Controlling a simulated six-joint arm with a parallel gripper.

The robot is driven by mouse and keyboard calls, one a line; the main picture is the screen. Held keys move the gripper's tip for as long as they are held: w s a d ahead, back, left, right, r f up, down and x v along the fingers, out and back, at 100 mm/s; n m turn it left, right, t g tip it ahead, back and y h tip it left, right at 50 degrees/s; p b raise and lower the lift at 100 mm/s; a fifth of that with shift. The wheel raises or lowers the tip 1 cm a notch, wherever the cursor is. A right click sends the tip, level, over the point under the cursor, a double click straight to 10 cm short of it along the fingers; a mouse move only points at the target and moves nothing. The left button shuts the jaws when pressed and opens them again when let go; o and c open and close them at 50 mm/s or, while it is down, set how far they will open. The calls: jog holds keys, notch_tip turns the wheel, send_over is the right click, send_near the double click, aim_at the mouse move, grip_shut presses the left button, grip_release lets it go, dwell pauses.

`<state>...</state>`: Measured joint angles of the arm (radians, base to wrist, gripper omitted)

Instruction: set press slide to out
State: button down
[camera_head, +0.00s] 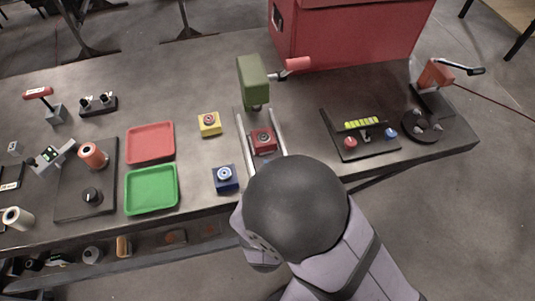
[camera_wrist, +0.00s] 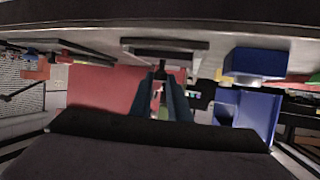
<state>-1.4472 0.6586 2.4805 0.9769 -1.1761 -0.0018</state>
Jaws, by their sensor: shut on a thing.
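The press has a green head (camera_head: 253,78) with a red-handled lever (camera_head: 297,64) at its side. The press slide (camera_head: 263,140) carries a red block with a round top and sits between two pale rails, in front of the green head. The near ends of the rails are hidden behind my arm. My gripper is hidden by my arm in the head view. In the wrist view my gripper (camera_wrist: 163,82) has its two dark fingers close together around a small dark part, seemingly the slide's handle. The exact contact is too dark to see.
A blue block (camera_head: 225,178) and a yellow block (camera_head: 209,124) stand left of the rails, beside green (camera_head: 151,190) and red (camera_head: 150,143) trays. A dark control panel (camera_head: 366,146) lies to the right. A large red box (camera_head: 345,38) stands behind.

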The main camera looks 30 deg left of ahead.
jog(key=shift+s+d, duration=0.1)
jog(key=shift+s, duration=0.1)
jog(key=c, duration=1.7)
grip_release()
jog(key=shift+o, duration=0.2)
jog(key=shift+r, duration=0.15)
notch_tip(320, 180, up, 10)
